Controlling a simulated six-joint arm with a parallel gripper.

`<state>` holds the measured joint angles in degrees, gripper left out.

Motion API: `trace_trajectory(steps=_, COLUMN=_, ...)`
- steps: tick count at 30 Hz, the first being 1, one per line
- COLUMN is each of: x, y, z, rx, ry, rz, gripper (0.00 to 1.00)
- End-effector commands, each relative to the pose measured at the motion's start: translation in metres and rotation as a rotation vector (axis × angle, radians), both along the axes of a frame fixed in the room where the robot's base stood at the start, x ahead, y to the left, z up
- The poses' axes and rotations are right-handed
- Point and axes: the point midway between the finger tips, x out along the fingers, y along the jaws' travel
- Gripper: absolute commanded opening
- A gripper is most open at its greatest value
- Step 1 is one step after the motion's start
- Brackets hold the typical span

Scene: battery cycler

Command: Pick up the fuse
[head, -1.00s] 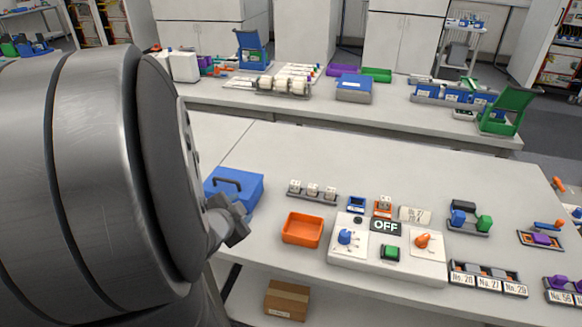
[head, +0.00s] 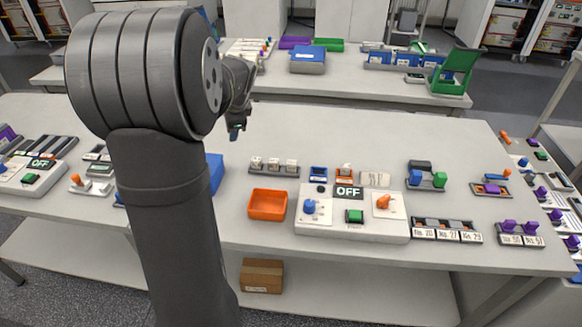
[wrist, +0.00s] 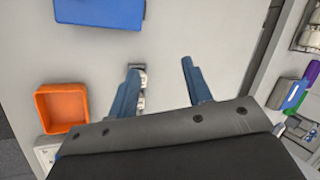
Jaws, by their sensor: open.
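A dark rail (head: 274,171) holds three small white blocks that look like fuses (head: 273,163), near the middle of the table in the head view. Another white piece sits in a small orange holder (head: 345,176) to its right. I cannot tell which one is the task's fuse. My gripper (head: 236,132) is up and to the left of the rail in the head view. In the wrist view my gripper (wrist: 159,67) is open, with nothing between its two blue fingers. There, a white block (wrist: 142,83) on the rail shows beside the left finger, which hides part of the row.
An orange tray (head: 267,205) lies in front of the rail. A white panel (head: 330,228) with an OFF display and knobs stands to its right. A blue box (wrist: 98,12) is at the top of the wrist view. Free table lies behind the rail.

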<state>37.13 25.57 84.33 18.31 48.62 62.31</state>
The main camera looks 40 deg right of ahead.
Motion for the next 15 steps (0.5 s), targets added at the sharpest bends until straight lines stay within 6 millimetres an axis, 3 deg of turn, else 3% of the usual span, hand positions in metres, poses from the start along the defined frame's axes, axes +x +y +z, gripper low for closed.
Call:
trace_trajectory(steps=1, x=-0.010, y=-0.024, z=0.004, rx=0.025, ry=0.056, rz=-0.049, gripper=0.45)
trace_trajectory(steps=6, x=-0.056, y=-0.086, z=0.018, rx=0.100, ry=0.261, rz=-0.241, gripper=0.45)
trace_trajectory(steps=10, x=-0.087, y=-0.116, z=0.028, rx=0.129, ry=0.375, rz=-0.365, gripper=0.45)
trace_trajectory(steps=15, x=-0.106, y=-0.131, z=0.033, rx=0.144, ry=0.441, rz=-0.444, gripper=0.45)
